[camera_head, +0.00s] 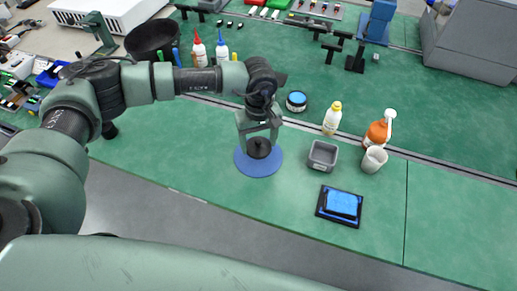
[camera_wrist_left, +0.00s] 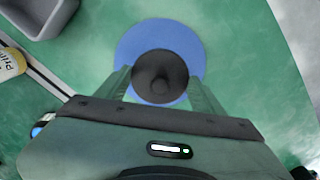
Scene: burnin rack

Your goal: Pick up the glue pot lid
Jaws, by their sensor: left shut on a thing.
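The glue pot lid (camera_head: 258,149) is a dark round piece with a small knob, over a flat blue disc (camera_head: 258,168) on the green bench. My left gripper (camera_head: 259,141) comes down from above and is shut on the lid. In the left wrist view the lid (camera_wrist_left: 160,77) sits between the two fingers of the left gripper (camera_wrist_left: 159,82), with the blue disc (camera_wrist_left: 160,32) around and beneath it. I cannot tell whether the lid touches the disc. My right gripper is not in view.
To the right are a grey square bin (camera_head: 322,156), a yellow-capped bottle (camera_head: 332,119), an orange bottle (camera_head: 377,134), a pale cup (camera_head: 374,159) and a blue pad in a black tray (camera_head: 341,205). A round dark container (camera_head: 296,101) stands behind. The bench's near edge is close.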

